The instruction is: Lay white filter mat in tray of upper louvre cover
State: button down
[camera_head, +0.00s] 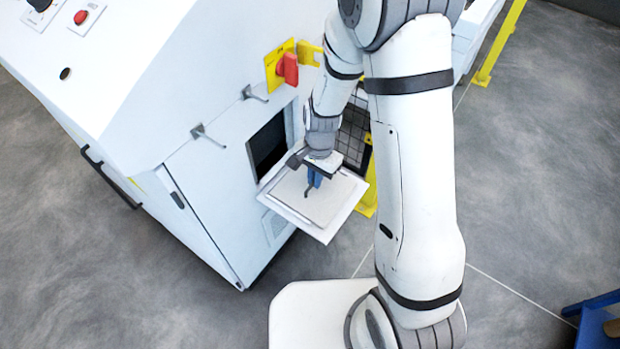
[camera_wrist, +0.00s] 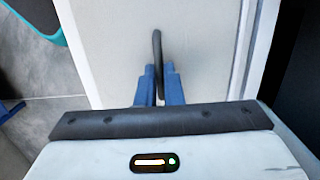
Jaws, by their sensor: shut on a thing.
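The louvre cover (camera_head: 335,226) is swung down from the cabinet opening, its raised rim forming a shallow tray; the rim also shows in the wrist view (camera_wrist: 244,50). The off-white filter mat (camera_head: 322,207) fills the area inside the rim and looks flat; it also shows in the wrist view (camera_wrist: 205,45). I cannot tell whether it touches the tray floor everywhere. My gripper (camera_head: 313,182), with blue fingers, is over the mat. In the wrist view my gripper (camera_wrist: 158,78) is shut on a dark upright tab (camera_wrist: 157,48) at the mat's middle.
The dark cabinet opening (camera_head: 268,143) is just behind the cover's left side. A red switch on a yellow plate (camera_head: 283,65) and two small latches (camera_head: 207,134) are on the cabinet. Yellow posts (camera_head: 499,45) stand at the right. A blue item (camera_head: 597,318) is at the lower right.

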jog(key=c, duration=1.6)
grip_release()
jog(key=shift+f, duration=0.1)
jog(key=shift+o, duration=0.2)
notch_tip(320, 180, up, 12)
jog(key=f+p, duration=0.1)
jog(key=p, duration=0.2)
jog(key=s+d+r+n+t, duration=0.2)
jog(key=s+d+r+n, duration=0.5)
jog(key=s+d+r, duration=0.4)
notch_tip(320, 180, up, 3)
jog(key=shift+s+d+r+n+t+h, duration=0.15)
jog(key=shift+s+d+n+t+h, duration=0.2)
jog(key=shift+s, duration=0.75)
